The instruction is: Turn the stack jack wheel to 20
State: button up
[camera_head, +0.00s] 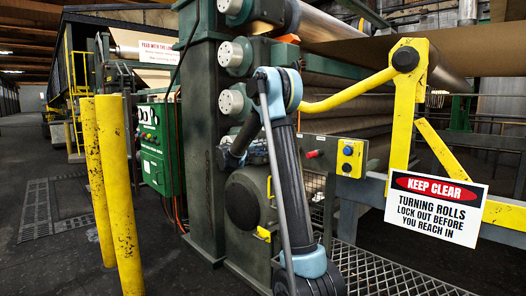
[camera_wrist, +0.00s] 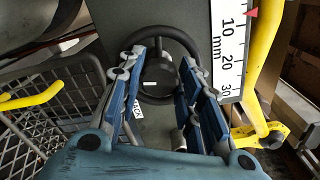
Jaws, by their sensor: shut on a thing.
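The stack jack wheel, a black handwheel (camera_wrist: 155,30) with a dark hub, shows in the wrist view at upper centre. My gripper (camera_wrist: 162,58) has its two blue-padded fingers at the left and right of the wheel, closed on its rim; the exact contact is partly hidden. A white millimetre scale (camera_wrist: 229,55) marked 10, 20 and 30 stands right of the wheel. Its red pointer (camera_wrist: 251,13) is near the 10, at the top edge. A label partly hidden by the left finger ends in "CK". In the head view my arm hides the wheel, and the fingers cannot be made out.
A yellow bar (camera_wrist: 263,50) runs close to the right of the scale. A wire mesh guard (camera_wrist: 50,90) with yellow handles is at left. In the head view, rolls, a control box (camera_head: 350,158) and a keep-clear sign (camera_head: 436,209) are right; yellow posts (camera_head: 119,190) stand left.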

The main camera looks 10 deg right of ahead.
jog(key=shift+a+f+n, duration=0.1)
jog(key=shift+f+n, duration=0.05)
jog(key=shift+n, duration=0.95)
jog(key=o, duration=1.1)
jog(key=shift+w, duration=0.15)
jog(key=shift+c, duration=0.2)
jog(key=v, duration=1.2)
